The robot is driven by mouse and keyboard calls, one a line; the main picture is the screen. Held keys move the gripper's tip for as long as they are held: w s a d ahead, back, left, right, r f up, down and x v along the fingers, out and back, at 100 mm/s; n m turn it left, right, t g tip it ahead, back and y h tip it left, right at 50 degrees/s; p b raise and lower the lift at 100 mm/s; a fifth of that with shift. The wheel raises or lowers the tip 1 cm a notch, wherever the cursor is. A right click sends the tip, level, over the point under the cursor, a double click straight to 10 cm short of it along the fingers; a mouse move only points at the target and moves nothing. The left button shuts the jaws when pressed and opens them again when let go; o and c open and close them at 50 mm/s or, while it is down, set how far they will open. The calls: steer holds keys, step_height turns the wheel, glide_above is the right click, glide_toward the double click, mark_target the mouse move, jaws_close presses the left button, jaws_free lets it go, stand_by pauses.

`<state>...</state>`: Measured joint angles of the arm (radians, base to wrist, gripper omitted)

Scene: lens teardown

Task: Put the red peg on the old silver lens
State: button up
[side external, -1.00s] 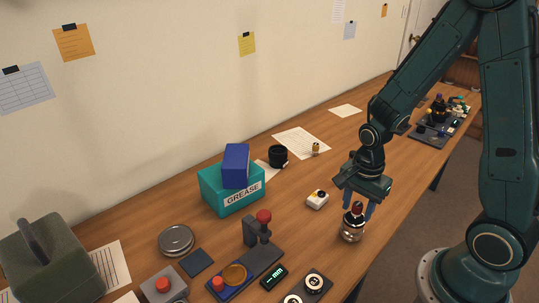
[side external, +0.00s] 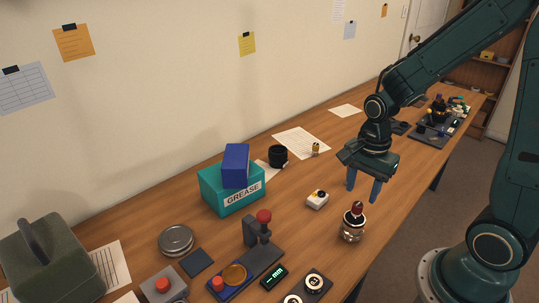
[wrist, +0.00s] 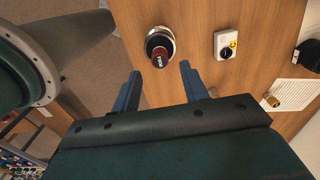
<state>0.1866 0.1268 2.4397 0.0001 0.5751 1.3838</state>
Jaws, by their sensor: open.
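The old silver lens (side external: 352,229) stands upright near the table's front edge, with a silver and dark barrel. The red peg (side external: 357,206) sits upright on top of it. My gripper (side external: 363,193) is open and empty, raised above and behind the lens. In the wrist view my gripper's blue fingers (wrist: 160,82) are spread apart and touch neither the peg nor the lens.
A small white box (side external: 317,200) with a yellow mark lies left of the lens. A teal GREASE box (side external: 226,201) carries a blue box (side external: 236,165). A dark fixture with a red ball (side external: 264,216) stands at the front left.

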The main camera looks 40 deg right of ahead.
step_height(320, 180, up, 6)
steer(key=shift+r, duration=0.15)
stand_by(0.3)
stand_by(0.5)
step_height(320, 180, up, 6)
steer(key=n+t, duration=0.2)
steer(key=n, duration=0.6)
glide_above(359, 205)
steer(key=s+a, duration=0.2)
steer(key=s, duration=0.1)
steer(key=s+a+r+n+t, duration=0.2)
steer(key=s+r+n+t, duration=0.1)
steer(key=n, duration=0.7)
steer(key=shift+s+a+r+t, duration=0.35)
steer(key=shift+s+r, duration=0.55)
steer(key=shift+s, duration=0.3)
